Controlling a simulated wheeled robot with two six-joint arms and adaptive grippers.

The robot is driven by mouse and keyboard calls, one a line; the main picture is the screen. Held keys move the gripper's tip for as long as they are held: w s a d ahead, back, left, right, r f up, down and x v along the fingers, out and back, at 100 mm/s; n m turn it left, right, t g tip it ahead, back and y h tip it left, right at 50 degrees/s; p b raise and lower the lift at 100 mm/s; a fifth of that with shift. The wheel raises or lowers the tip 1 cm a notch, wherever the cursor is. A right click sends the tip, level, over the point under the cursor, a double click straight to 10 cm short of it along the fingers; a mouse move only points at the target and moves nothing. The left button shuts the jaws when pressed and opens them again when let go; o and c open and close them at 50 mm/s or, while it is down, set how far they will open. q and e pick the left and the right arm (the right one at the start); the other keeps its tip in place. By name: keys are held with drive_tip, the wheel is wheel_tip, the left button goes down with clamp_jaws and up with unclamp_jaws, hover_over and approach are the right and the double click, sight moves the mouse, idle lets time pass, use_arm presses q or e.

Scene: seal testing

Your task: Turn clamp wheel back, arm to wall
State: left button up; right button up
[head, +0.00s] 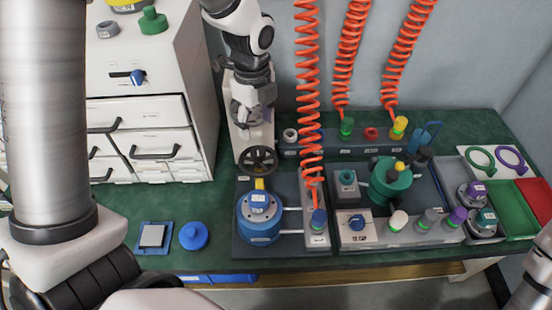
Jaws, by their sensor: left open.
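The black spoked clamp wheel (258,159) sits at the front of a pale upright stand (243,140) near the table's back, left of centre. Below and in front of it is a blue round vessel (261,229) with a labelled top and a small yellow piece (260,184) at its back edge. My left gripper (254,118) is open, reaching down from the top of the view in front of the stand. It is just above the wheel; I cannot tell whether it touches. My right gripper is out of view.
Orange coiled hoses (308,80) hang right of my left gripper. A white drawer cabinet (150,110) stands at left. A green vessel (390,185) and fittings stand at right. A blue knob (193,236) and a square pad (153,236) lie front left.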

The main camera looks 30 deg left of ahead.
sight(258, 151)
use_arm(q)
wheel_tip(258, 151, down, 2)
wheel_tip(258, 151, down, 8)
drive_tip(key=shift+s+r+b, duration=0.1)
drive_tip(key=shift+r+b, duration=0.1)
drive_tip(key=shift+b, duration=0.7)
clamp_jaws()
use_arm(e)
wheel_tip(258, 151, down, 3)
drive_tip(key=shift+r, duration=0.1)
